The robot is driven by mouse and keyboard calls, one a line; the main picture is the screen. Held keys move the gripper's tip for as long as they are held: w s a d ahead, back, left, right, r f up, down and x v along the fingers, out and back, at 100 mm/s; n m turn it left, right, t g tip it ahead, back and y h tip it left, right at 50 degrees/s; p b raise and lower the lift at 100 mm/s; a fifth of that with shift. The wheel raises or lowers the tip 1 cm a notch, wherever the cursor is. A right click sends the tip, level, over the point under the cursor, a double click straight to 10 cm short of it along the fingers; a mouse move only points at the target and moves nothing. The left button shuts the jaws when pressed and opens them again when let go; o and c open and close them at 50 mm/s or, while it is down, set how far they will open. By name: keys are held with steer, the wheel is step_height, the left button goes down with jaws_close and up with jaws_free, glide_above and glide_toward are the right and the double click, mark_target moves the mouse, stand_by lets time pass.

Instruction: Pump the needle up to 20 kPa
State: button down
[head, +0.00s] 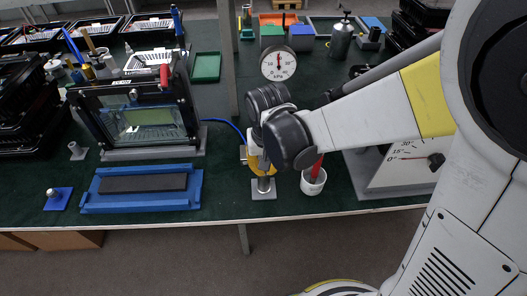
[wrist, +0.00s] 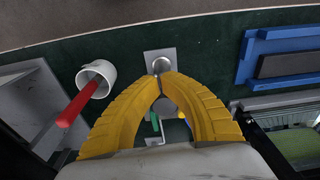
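The round white gauge (head: 278,65) stands at the back middle of the bench in the head view. Its needle looks near upright, but the value is too small to read surely. The pump (head: 264,186) stands on a small grey plate near the front edge; my gripper hides most of it. A blue hose runs from beside it toward the floodlight housing (head: 145,118). In the wrist view my gripper's yellow fingers (wrist: 163,77) arch together at the pump (wrist: 162,64), their tips nearly meeting. They appear closed around it, though the contact is partly hidden.
A white cup (head: 313,183) with a red stick stands just right of the pump. A white panel (head: 385,178) with an angle scale is farther right. A blue tray (head: 140,205) lies front left. The bench front edge is close.

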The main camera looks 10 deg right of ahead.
step_height(320, 180, up, 12)
steer(key=s, duration=0.1)
stand_by(0.6)
steer(key=shift+s, duration=0.1)
stand_by(0.6)
steer(key=s+d+r+t, duration=0.2)
steer(key=s+d+t, duration=0.4)
steer(key=d, duration=0.7)
steer(key=shift+s+d+r, duration=0.2)
steer(key=shift+s, duration=0.3)
